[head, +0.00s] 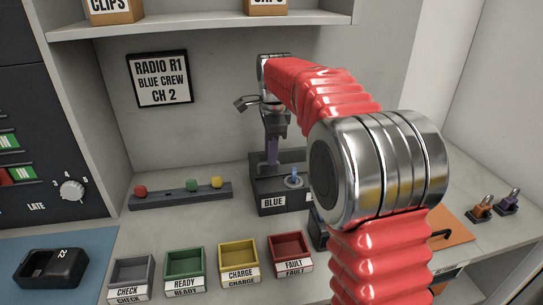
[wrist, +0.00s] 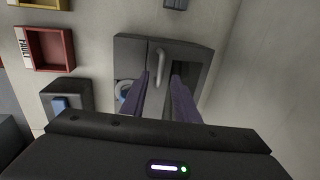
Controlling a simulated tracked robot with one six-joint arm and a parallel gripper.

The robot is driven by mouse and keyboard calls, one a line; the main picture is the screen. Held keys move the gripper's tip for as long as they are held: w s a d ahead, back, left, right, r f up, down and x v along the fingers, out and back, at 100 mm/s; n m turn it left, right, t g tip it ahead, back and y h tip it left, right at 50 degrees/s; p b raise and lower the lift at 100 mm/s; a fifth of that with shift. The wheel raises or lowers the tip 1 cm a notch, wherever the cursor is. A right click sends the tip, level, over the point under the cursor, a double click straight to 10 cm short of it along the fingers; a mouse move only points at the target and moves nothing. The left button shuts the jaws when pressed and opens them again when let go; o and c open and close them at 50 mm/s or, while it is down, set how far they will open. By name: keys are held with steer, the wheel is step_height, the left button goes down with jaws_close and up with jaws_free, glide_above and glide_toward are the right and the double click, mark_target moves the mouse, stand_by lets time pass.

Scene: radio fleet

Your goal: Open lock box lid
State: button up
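A dark box labelled BLUE (head: 267,203) stands on the counter against the back wall. It looks like the lock box. In the wrist view its grey top (wrist: 131,55) carries a curved grey handle (wrist: 160,58), with a darker area to the right. A blue round piece (head: 293,179) sits at its front right, and it also shows in the wrist view (wrist: 125,88). My gripper (head: 272,160) points down over the box. In the wrist view its two purple fingers (wrist: 162,76) are apart, with the handle's near end between them. I cannot tell whether they touch it.
Grey, green, yellow and red (head: 290,250) trays line the counter front. A dark strip with coloured knobs (head: 180,194) lies left of the box. Two small padlocks (head: 481,207) stand far right near an orange mat (head: 455,228). A shelf (head: 200,22) hangs above. My arm hides the counter's right middle.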

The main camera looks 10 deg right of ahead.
steer(key=shift+w+f, duration=0.2)
steer(key=shift+f, duration=0.8)
steer(key=shift+c, duration=0.7)
jaws_close()
steer(key=shift+d, duration=0.15)
steer(key=shift+w+r, duration=0.1)
steer(key=shift+r, duration=0.05)
